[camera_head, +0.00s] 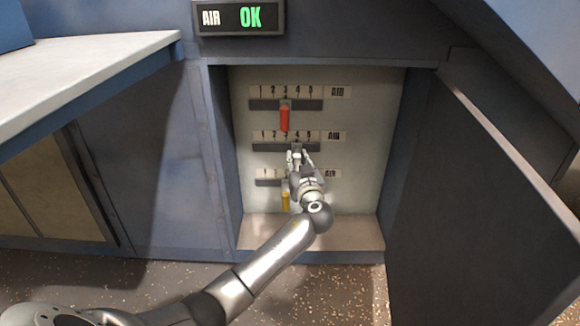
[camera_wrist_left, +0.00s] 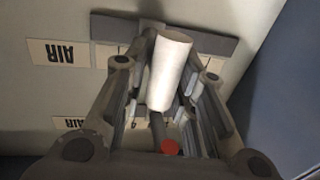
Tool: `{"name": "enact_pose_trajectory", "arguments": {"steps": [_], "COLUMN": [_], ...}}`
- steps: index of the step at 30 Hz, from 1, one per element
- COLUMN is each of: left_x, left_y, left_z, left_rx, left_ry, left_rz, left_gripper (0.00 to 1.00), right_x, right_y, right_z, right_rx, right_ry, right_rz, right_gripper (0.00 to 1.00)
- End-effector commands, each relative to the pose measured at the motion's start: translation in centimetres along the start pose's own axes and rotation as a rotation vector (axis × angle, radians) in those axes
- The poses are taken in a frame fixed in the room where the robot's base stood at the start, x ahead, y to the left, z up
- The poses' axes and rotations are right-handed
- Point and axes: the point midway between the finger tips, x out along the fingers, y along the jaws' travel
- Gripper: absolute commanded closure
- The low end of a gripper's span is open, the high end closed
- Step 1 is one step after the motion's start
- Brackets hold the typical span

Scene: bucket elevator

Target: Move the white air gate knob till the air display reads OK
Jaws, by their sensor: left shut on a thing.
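The white air gate knob (camera_wrist_left: 168,70) sits between the two fingers of my left gripper in the left wrist view, and the gripper is shut on it. In the head view my left gripper (camera_head: 298,160) reaches into the open cabinet at the middle slot (camera_head: 268,147), near the mark 4, and mostly hides the white knob. The air display (camera_head: 240,17) above the cabinet reads "AIR OK", with OK in green. My right gripper is not in view.
A red knob (camera_head: 284,119) hangs at the upper slot, near mark 3. A yellow knob (camera_head: 285,201) is at the lower slot, partly behind my arm. The cabinet door (camera_head: 470,200) stands open at the right. A counter (camera_head: 90,75) is at the left.

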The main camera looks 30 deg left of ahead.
Motion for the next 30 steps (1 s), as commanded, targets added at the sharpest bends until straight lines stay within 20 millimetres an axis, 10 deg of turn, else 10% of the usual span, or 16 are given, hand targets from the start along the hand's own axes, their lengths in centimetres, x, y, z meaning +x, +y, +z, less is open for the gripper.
{"name": "enact_pose_trajectory", "arguments": {"steps": [7, 8, 12, 30], "left_x": [0.0, 0.0, 0.0, -3.4], "left_y": [-0.1, -0.1, -0.1, 0.0], "left_z": [0.0, 0.0, 0.0, 0.1], "left_rx": [0.002, 0.003, 0.002, -0.002], "left_ry": [0.000, 0.000, 0.000, -0.002], "left_rz": [-0.003, -0.003, -0.002, 0.002], "left_gripper": [1.00, 0.73, 0.56, 0.56], "right_x": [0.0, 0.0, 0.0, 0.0], "right_y": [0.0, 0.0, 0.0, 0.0], "right_z": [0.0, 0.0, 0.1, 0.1], "right_rx": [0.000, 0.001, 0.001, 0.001], "right_ry": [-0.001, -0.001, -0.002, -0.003], "right_rz": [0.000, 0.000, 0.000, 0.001], "right_gripper": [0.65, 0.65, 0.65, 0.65]}}
